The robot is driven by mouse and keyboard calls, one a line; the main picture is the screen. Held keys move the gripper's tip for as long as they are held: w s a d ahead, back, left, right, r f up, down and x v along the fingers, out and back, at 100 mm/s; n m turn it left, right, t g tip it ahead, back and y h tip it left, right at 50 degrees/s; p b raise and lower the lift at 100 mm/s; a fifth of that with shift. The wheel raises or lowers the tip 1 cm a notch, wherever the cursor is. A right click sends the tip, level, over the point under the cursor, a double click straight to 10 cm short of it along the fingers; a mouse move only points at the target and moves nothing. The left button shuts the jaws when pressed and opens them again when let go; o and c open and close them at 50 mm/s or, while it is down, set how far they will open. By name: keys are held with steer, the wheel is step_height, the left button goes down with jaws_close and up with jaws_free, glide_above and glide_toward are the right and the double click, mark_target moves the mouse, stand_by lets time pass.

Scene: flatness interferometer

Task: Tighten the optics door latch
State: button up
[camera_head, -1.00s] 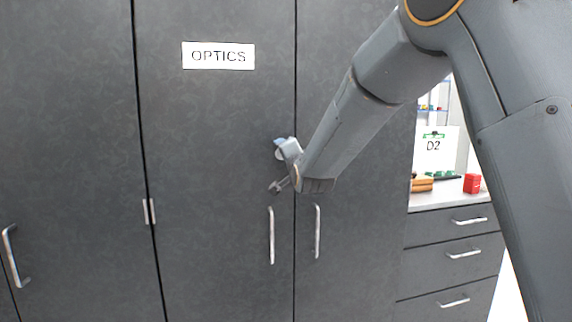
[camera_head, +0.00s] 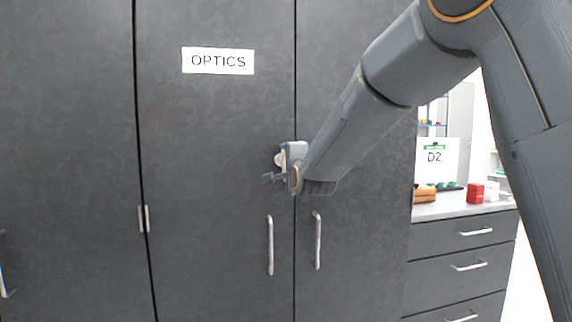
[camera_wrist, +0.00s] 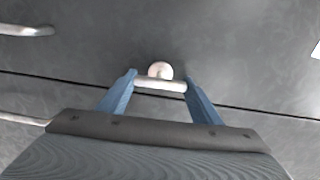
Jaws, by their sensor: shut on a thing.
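The optics door (camera_head: 215,130) is a tall dark grey panel with a white OPTICS sign (camera_head: 218,61). It looks closed, with a thin seam at its right edge. The latch (camera_wrist: 160,70), a pale round knob with a short silver bar, sits near that seam above the door handles. My gripper (camera_wrist: 160,80) is shut on the latch, its two blue fingers at the bar's ends. In the head view my gripper (camera_head: 275,166) is at the latch, which is partly hidden by the wrist.
Two vertical handles, a left one (camera_head: 270,245) and a right one (camera_head: 317,240), flank the seam below my gripper. A hinge (camera_head: 143,219) is on the door's left edge. On the right, a counter (camera_head: 445,207) with drawers holds a red box (camera_head: 475,193).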

steer(key=o, duration=1.1)
steer(key=shift+c, duration=0.2)
steer(key=v, duration=0.8)
steer(key=shift+b, duration=0.45)
steer(key=shift+w, duration=0.1)
